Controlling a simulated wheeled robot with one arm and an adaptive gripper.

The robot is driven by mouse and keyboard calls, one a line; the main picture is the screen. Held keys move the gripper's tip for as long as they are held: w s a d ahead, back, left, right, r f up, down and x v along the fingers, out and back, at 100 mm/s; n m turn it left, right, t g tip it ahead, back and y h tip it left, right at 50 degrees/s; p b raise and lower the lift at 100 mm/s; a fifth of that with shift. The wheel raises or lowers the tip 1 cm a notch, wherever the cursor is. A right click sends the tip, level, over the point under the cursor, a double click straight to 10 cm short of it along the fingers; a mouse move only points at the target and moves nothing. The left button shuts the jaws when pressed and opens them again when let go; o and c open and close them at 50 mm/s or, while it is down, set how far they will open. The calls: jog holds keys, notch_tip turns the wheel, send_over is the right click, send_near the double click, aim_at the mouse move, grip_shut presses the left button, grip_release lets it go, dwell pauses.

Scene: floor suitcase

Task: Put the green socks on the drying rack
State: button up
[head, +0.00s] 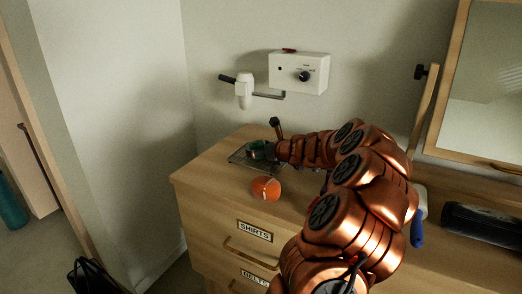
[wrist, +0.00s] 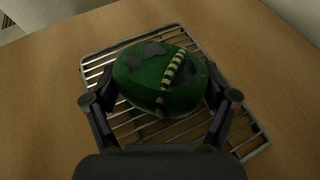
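The green socks (wrist: 158,75) are a rolled ball with a striped band and dark patches. In the wrist view they are between the two fingers of my gripper (wrist: 160,112), over the drying rack (wrist: 246,135). The fingers are on both sides of the ball and look closed against it. Whether the ball rests on the bars or hangs just above them I cannot tell. In the head view the socks (head: 257,150) show as a small green patch at my gripper (head: 262,152), over the wire rack (head: 241,158) on the dresser top.
An orange ball-shaped item (head: 265,188) lies on the dresser (head: 215,176) in front of the rack. A mirror (head: 485,80) and a dark cylinder (head: 482,222) are at right.

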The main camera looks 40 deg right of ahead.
jog(key=shift+o, duration=1.4)
jog(key=shift+r, duration=0.2)
jog(key=p+v, duration=0.1)
jog(key=v, duration=1.1)
jog(key=shift+f, duration=0.15)
